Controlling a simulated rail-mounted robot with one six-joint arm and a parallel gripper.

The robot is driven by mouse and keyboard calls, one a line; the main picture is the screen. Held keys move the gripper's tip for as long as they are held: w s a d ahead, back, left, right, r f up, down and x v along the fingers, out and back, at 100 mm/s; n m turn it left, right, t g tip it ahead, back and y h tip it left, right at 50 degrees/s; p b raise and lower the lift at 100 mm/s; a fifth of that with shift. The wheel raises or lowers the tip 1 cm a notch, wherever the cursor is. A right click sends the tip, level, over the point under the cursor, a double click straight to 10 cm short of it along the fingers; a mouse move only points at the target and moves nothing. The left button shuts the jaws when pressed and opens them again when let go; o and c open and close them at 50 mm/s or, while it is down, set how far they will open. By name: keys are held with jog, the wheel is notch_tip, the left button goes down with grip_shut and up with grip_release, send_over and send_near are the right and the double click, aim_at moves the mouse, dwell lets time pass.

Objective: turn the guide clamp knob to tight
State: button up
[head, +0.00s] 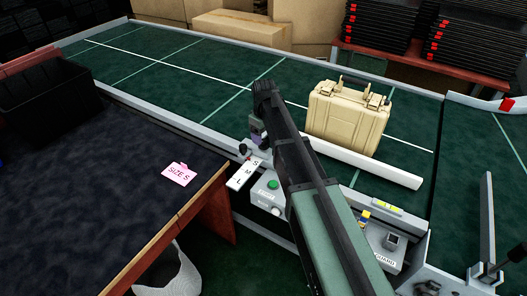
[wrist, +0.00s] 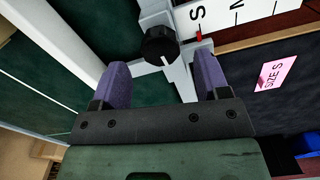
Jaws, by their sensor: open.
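The guide clamp knob (wrist: 160,45) is round and black, with a short white mark at its lower edge in the wrist view. It sits on a grey bracket next to the white S-M-L scale (wrist: 240,18); a red pointer (wrist: 199,37) is near the S. My gripper (wrist: 162,72) is open, with its purple fingers on either side below the knob and apart from it. In the head view my gripper (head: 258,130) is over the conveyor's near edge by the scale (head: 246,172), and my arm hides part of that area.
A white guide rail (head: 365,163) runs over the green belt, with a tan case (head: 348,112) behind it. A control box with a green button (head: 272,184) is close to my arm. A dark table with a pink SIZE S card (head: 178,174) stands at the left.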

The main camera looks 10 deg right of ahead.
aim_at(264, 142)
notch_tip(264, 142, down, 4)
jog(key=shift+r+b, duration=0.25)
jog(key=shift+b, duration=0.55)
jog(key=shift+r, duration=0.15)
jog(key=c, duration=0.9)
jog(key=shift+c, duration=0.2)
